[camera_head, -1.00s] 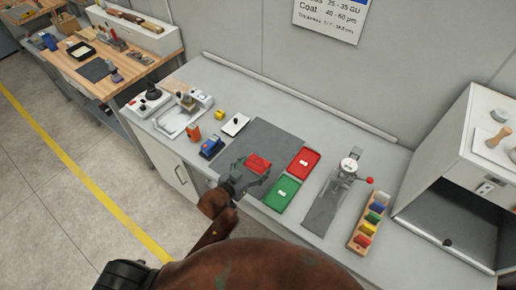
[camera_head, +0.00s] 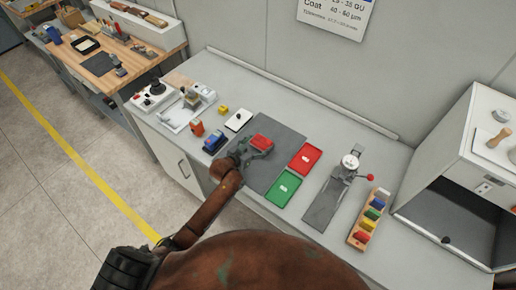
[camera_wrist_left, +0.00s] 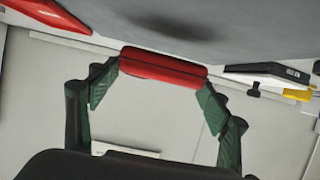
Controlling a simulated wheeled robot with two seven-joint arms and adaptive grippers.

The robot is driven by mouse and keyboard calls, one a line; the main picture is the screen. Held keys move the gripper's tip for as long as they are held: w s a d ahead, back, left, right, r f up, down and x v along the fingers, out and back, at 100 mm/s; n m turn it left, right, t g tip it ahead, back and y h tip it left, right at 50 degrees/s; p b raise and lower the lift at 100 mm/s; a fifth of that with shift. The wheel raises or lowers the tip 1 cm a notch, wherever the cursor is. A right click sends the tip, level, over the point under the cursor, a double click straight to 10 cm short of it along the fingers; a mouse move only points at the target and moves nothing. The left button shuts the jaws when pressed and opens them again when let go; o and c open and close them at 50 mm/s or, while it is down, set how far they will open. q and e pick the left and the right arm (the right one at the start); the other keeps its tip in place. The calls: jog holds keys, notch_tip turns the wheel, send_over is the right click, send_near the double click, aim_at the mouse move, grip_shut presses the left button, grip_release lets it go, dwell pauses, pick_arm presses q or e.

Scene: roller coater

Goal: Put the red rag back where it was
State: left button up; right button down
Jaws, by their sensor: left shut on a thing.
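The red rag (camera_head: 262,142) is a small red pad with rounded edges, held over the dark grey mat (camera_head: 283,130) on the bench. My left gripper (camera_head: 256,149) is shut on it. In the left wrist view, the red rag (camera_wrist_left: 164,67) spans between the two green-tipped fingers (camera_wrist_left: 157,88), its ends against them. Whether it touches the mat is hard to tell. My right gripper is not in view.
A red tray (camera_head: 305,157) and a green tray (camera_head: 283,188) lie right of the mat. Further right are a metal device (camera_head: 349,162) and a rack of coloured pieces (camera_head: 356,243). A blue object (camera_head: 214,141) and a white pad (camera_head: 238,120) lie to the left.

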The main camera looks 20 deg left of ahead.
aim_at(258, 148)
pick_arm(q)
jog(key=shift+w+a+f+p, duration=0.1)
jog(key=shift+f+p, duration=0.05)
jog(key=shift+f, duration=0.75)
jog(key=shift+w+f+p, duration=0.1)
jog(key=shift+f+p, duration=0.05)
jog(key=shift+f, duration=0.7)
jog(key=shift+f, duration=0.15)
jog(key=o, duration=1.4)
jog(key=shift+c, duration=0.2)
jog(key=shift+r, duration=0.2)
jog(key=shift+s+a, duration=0.15)
jog(key=shift+s, duration=0.15)
jog(key=v, duration=1.1)
jog(key=shift+s+r, duration=0.15)
jog(key=shift+r, duration=0.05)
